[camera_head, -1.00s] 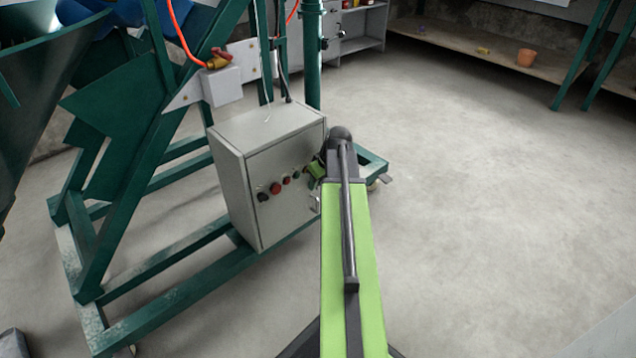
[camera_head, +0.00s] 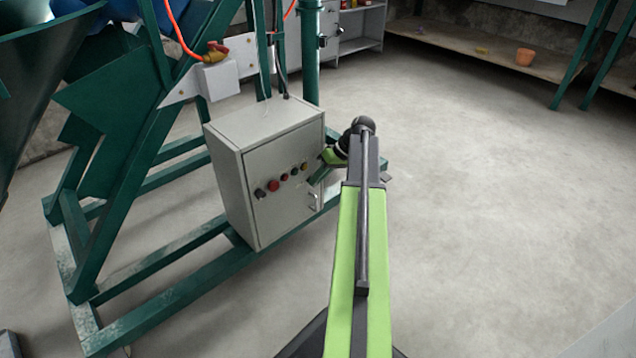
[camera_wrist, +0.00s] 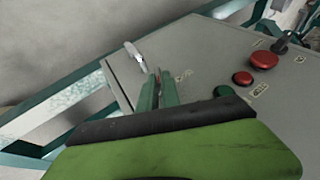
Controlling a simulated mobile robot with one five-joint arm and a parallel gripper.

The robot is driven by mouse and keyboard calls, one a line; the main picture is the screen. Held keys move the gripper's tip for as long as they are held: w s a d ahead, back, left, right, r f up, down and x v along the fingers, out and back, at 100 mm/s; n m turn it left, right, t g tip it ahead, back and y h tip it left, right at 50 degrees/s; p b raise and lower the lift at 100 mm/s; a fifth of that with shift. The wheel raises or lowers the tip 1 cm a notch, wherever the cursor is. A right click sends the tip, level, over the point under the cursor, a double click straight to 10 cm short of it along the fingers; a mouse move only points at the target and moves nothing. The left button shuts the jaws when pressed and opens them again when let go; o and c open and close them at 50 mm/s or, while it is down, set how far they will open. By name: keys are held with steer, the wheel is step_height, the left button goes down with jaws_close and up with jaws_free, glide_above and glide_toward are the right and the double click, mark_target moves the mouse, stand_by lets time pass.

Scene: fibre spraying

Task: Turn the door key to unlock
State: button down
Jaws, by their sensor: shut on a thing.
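A grey control box (camera_head: 286,210) has a door with a row of coloured knobs and a silver handle (camera_head: 313,205) near its right edge. The handle also shows in the wrist view (camera_wrist: 135,56), just left of my fingertips. My gripper (camera_head: 313,181) is at the door's right edge, above the handle. In the wrist view my gripper (camera_wrist: 158,78) has its two green fingers close together against the door, with a small reddish bit between the tips. The fingers hide the key, so I cannot make out its shape or angle.
A red button (camera_wrist: 264,59) and other knobs stick out of the door beside my fingers. A green steel frame (camera_head: 180,296) runs under and around the box. Open concrete floor (camera_head: 480,200) lies to the right.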

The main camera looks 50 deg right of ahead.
steer(key=y+b, duration=0.3)
steer(key=b, duration=0.1)
steer(key=shift+w+d+f+m+t, duration=0.2)
steer(key=shift+f+m+t, duration=0.1)
steer(key=shift+m, duration=0.1)
steer(key=shift+s+r+y, duration=0.1)
steer(key=shift+y, duration=0.3)
steer(key=c, duration=1.6)
jaws_free()
steer(key=shift+o, duration=0.2)
